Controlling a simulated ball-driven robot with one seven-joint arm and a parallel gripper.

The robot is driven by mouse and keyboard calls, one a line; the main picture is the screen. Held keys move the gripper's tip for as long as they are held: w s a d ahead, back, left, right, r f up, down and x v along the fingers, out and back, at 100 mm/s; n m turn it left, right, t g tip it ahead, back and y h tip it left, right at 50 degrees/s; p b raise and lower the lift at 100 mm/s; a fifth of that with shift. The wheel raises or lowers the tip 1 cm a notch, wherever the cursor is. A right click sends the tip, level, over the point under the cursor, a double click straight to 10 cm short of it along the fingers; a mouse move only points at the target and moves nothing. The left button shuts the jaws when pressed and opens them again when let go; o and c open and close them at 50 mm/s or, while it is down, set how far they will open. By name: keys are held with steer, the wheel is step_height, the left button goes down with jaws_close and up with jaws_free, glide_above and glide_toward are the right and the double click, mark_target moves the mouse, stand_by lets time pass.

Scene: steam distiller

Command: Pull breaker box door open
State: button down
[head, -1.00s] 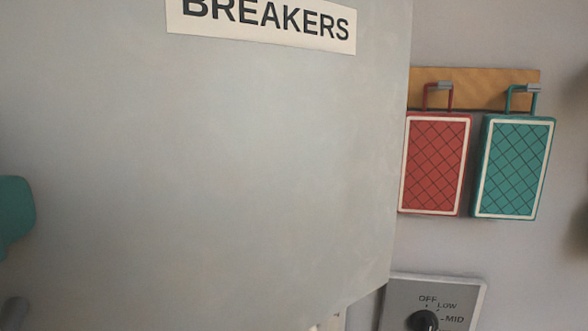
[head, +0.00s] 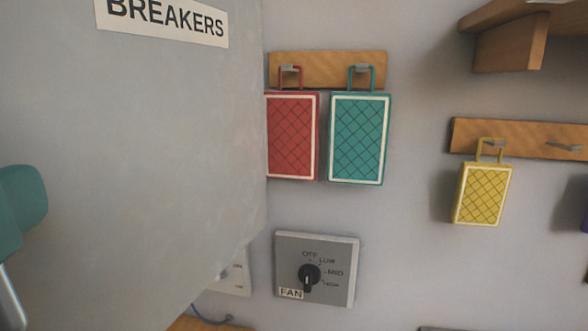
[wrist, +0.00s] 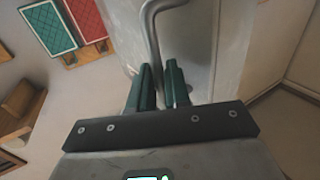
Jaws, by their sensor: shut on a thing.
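The grey breaker box door (head: 140,150) fills the left of the head view, with a "BREAKERS" label (head: 162,18) at its top. Its right edge and slanted lower edge stand in front of the wall. In the wrist view, my gripper (wrist: 160,72) has its two dark green fingers around a bent grey metal handle (wrist: 152,28) in front of a pale metal face. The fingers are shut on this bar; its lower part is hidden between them. Whether the box interior is exposed cannot be seen.
Red (head: 292,135) and teal (head: 359,138) hanging pads are right of the door, above a fan dial panel (head: 316,270). A yellow pad (head: 483,193) and wooden shelf (head: 520,30) are farther right. A teal part (head: 20,210) at the left edge is unclear.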

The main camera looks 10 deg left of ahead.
steer(key=shift+w+d+r, duration=0.15)
steer(key=shift+w+d, duration=0.1)
steer(key=shift+d, duration=0.1)
steer(key=c, duration=1.3)
jaws_free()
steer(key=shift+w, duration=0.2)
steer(key=shift+s, duration=0.15)
steer(key=shift+a, duration=0.1)
steer(key=p+v, duration=0.2)
steer(key=v, duration=0.8)
steer(key=shift+s, duration=0.4)
steer(key=shift+c, duration=0.2)
